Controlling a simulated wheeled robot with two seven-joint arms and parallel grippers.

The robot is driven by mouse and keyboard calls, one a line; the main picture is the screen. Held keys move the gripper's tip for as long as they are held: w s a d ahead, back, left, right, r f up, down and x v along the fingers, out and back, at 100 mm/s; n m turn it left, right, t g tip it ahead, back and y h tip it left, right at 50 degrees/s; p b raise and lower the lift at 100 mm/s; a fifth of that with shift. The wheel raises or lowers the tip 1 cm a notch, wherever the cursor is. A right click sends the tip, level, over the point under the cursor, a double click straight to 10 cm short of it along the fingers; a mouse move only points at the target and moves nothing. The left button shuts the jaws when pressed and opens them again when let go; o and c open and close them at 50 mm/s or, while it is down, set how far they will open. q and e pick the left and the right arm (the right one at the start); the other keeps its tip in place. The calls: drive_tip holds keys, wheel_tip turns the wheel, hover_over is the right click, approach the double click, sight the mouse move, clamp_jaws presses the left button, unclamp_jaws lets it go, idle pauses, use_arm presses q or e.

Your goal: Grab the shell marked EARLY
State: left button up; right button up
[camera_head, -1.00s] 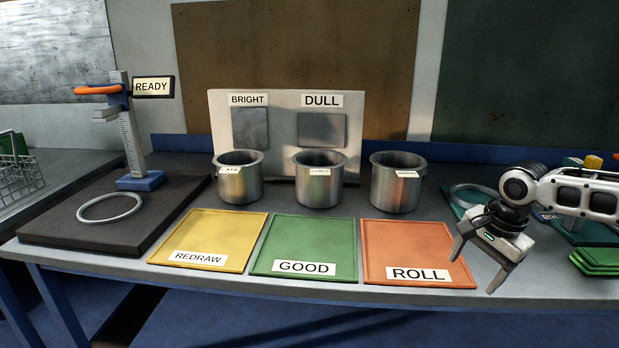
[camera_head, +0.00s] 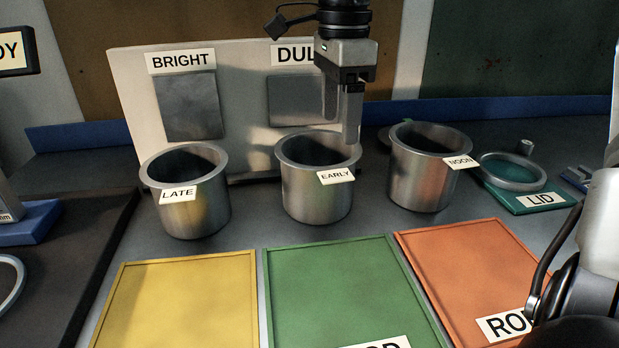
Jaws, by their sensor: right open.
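The shell marked EARLY (camera_head: 316,194) is a metal pot with a wide rim, standing upright and open at the top, the middle of three alike. Its white label sits at the front right of the rim. My right gripper (camera_head: 343,115) points down above it, open and empty. Its fingertips overlap the pot's back right rim in the picture; I cannot tell whether they touch it. The LATE pot (camera_head: 193,217) stands to the left and the NOON pot (camera_head: 420,180) to the right. My left gripper is not in view.
A panel (camera_head: 134,88) with BRIGHT and DULL plates stands behind the pots. Yellow (camera_head: 185,305), green (camera_head: 335,290) and orange (camera_head: 465,270) mats lie in front. A ring (camera_head: 512,184) rests on the LID pad at right. Bare grey table separates the pots and mats.

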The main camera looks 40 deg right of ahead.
sight(335, 173)
wheel_tip(335, 173, down, 7)
drive_tip(key=shift+b, duration=0.3)
drive_tip(key=shift+a+f, duration=0.15)
drive_tip(key=shift+f, duration=1.2)
drive_tip(key=shift+a+f, duration=0.1)
drive_tip(key=shift+f, duration=1.2)
clamp_jaws()
